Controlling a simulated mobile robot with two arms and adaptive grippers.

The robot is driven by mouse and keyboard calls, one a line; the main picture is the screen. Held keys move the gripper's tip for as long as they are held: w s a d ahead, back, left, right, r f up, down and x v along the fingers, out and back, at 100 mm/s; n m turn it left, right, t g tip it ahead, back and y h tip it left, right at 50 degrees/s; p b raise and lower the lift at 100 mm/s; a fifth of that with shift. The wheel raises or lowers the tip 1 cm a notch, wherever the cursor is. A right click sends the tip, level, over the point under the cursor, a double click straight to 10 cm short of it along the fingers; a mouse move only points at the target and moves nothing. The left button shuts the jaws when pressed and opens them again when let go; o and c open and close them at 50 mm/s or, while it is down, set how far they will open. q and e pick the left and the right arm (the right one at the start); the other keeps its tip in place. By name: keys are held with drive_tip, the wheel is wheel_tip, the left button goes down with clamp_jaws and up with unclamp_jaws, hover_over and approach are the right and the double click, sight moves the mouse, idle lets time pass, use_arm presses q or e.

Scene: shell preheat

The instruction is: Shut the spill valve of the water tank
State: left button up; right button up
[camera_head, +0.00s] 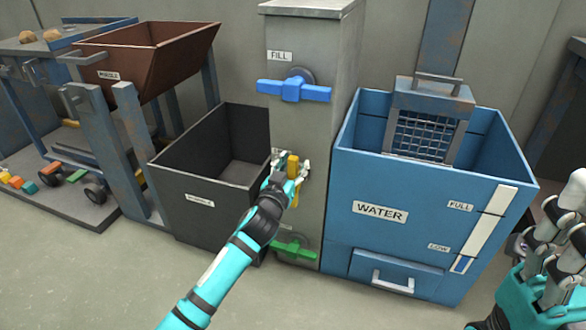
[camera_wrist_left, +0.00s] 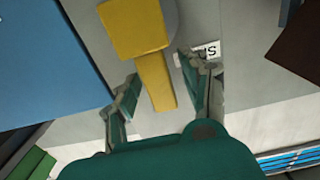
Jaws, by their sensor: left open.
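The grey column (camera_head: 312,110) carries a blue handle (camera_head: 294,90) beside a FILL label, a yellow handle (camera_head: 293,166) lower down, and a green handle (camera_head: 294,249) near its foot. The blue water tank (camera_head: 390,245) stands to its right. My left gripper (camera_head: 290,172) is open at the yellow handle. In the left wrist view, the yellow handle (camera_wrist_left: 155,77) reaches between the open fingers of the left gripper (camera_wrist_left: 160,85); contact cannot be told. A finger partly covers a label there. My right gripper (camera_head: 560,235) is at the right edge, its jaws unclear.
A dark open bin (camera_head: 198,212) stands left of the column, below a brown hopper (camera_head: 150,58) on a frame. A mesh basket (camera_head: 425,120) sits at the tank's back. The floor in front is clear.

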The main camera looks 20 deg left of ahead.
use_arm(q)
clamp_jaws()
idle(0.3)
